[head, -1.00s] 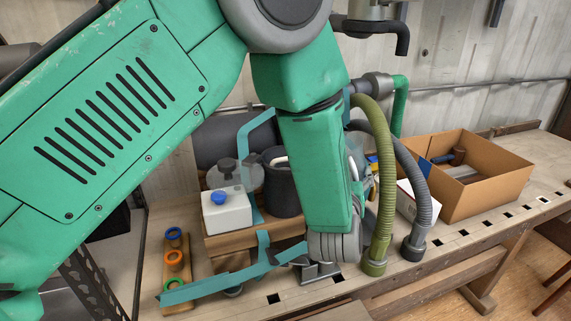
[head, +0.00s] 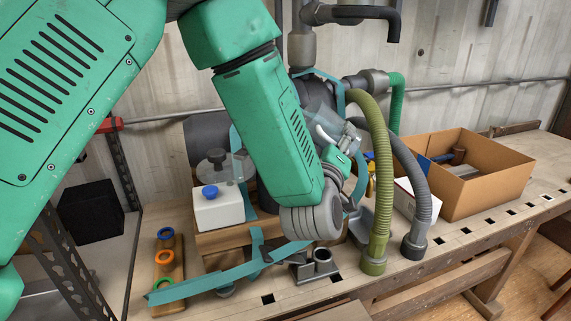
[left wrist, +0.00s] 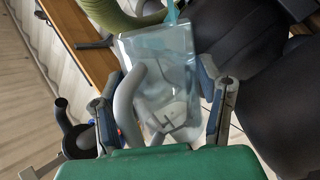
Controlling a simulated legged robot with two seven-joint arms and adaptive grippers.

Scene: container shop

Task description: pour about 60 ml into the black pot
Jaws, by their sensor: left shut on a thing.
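My left gripper (head: 346,142) is shut on a clear, see-through jug (head: 319,122) with a pale curved handle. The jug is held up behind my forearm, above the bench. In the left wrist view, the fingers of my left gripper (left wrist: 162,106) stand on both sides of the clear jug (left wrist: 160,62), whose grey handle (left wrist: 127,97) shows at its left. The liquid level cannot be made out. A dark strip (head: 267,197) beside my forearm is likely the black pot; most of it is hidden. My right gripper is not in view.
A white box with a blue cap (head: 218,205) stands left of my arm. A green hose (head: 381,190) and a grey hose (head: 418,190) stand to the right. Farther right is an open cardboard box (head: 485,190). A wooden strip with coloured rings (head: 168,275) lies at front left.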

